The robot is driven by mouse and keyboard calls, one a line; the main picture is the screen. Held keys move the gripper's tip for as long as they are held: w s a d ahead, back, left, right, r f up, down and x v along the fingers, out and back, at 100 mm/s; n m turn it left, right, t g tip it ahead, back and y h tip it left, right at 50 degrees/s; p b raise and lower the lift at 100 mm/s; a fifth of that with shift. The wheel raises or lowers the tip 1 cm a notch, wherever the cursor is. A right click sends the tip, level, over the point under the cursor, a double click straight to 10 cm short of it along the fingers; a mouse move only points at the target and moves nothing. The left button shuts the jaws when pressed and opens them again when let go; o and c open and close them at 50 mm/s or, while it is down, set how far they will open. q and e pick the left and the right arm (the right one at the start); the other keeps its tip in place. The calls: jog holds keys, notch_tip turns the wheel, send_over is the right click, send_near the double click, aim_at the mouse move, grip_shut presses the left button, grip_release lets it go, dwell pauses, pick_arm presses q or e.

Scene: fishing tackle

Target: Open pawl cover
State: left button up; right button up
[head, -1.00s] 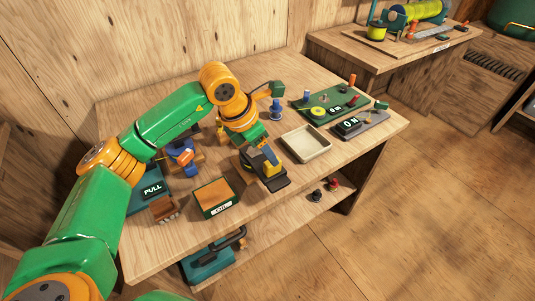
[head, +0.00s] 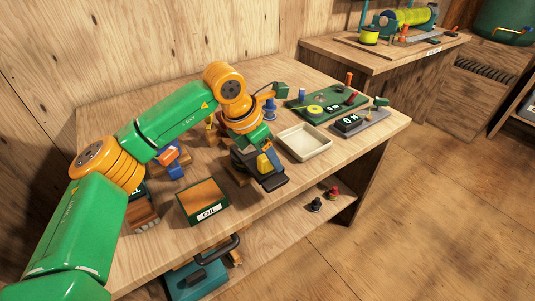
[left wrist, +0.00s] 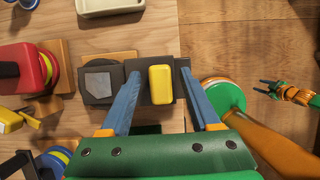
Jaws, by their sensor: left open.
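A dark block (head: 272,182) with a yellow piece on it stands near the table's front edge in the head view. In the left wrist view the dark block (left wrist: 103,86) lies across the middle, on a wooden base, and the yellow piece (left wrist: 161,85) sits upon it. I cannot tell which part is the pawl cover. My left gripper (left wrist: 161,78) is open, with one blue finger on each side of the yellow piece and a gap to both. In the head view my left gripper (head: 258,150) partly hides the block.
A cream tray (head: 303,143) stands right of the block. An OIL box (head: 203,201) stands to its left. A green board (head: 328,104) and a grey device (head: 360,122) lie further right. In the left wrist view a red reel (left wrist: 22,69) is left of the block.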

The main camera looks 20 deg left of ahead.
pick_arm(q)
grip_shut()
dwell(1.4)
